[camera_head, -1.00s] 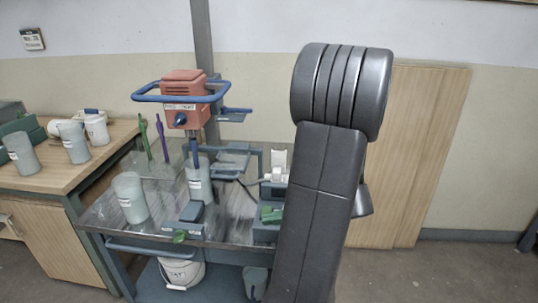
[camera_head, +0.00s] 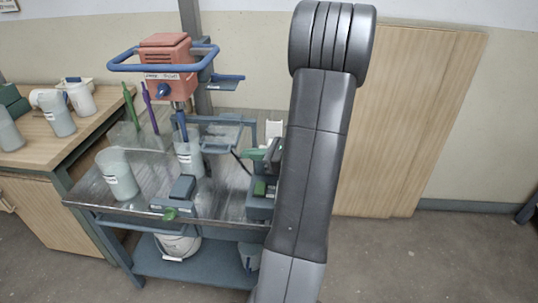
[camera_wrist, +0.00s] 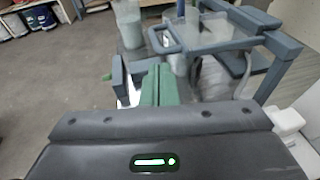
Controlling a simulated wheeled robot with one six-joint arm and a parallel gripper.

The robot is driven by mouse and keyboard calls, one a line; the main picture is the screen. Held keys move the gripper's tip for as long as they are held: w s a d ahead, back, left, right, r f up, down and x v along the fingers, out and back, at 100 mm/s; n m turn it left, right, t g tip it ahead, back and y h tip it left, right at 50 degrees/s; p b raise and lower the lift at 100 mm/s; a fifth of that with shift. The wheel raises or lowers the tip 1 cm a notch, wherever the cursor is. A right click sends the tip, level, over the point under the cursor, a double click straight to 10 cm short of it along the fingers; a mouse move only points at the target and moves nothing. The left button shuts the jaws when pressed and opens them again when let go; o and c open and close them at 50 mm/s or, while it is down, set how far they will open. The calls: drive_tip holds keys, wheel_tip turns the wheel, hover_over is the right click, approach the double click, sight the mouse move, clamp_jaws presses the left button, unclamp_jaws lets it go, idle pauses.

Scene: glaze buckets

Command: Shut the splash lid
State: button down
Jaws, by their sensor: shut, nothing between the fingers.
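The mixer (camera_head: 168,66) is an orange-red motor head with a blue loop handle on a post, and its shaft reaches down into a pale bucket (camera_head: 188,158). The splash lid (camera_head: 222,134) looks like a clear plate in a blue-grey frame with a front handle, right of the bucket; it is swung off the bucket's mouth. It also shows in the wrist view (camera_wrist: 213,42), just beyond my fingers. My gripper (camera_head: 260,154) is at the cart's right side, partly hidden by my arm. In the wrist view its green fingertips (camera_wrist: 159,72) are together and empty, apart from the lid frame.
A second pale bucket (camera_head: 117,174) stands on the cart top (camera_head: 140,200) at the left. Green and purple upright tools (camera_head: 148,105) stand behind. A blue-grey clamp block (camera_head: 181,190) is at the front. A wooden bench (camera_head: 58,140) with containers is at left.

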drive_tip(key=shift+x, duration=1.95)
drive_tip(key=shift+a, duration=0.1)
drive_tip(key=a, duration=1.2)
drive_tip(key=shift+w+a, duration=0.25)
drive_tip(key=shift+a, duration=0.15)
drive_tip(key=shift+r, duration=0.1)
drive_tip(key=p+v, duration=0.1)
drive_tip(key=v, duration=1.3)
drive_tip(key=shift+d, duration=0.15)
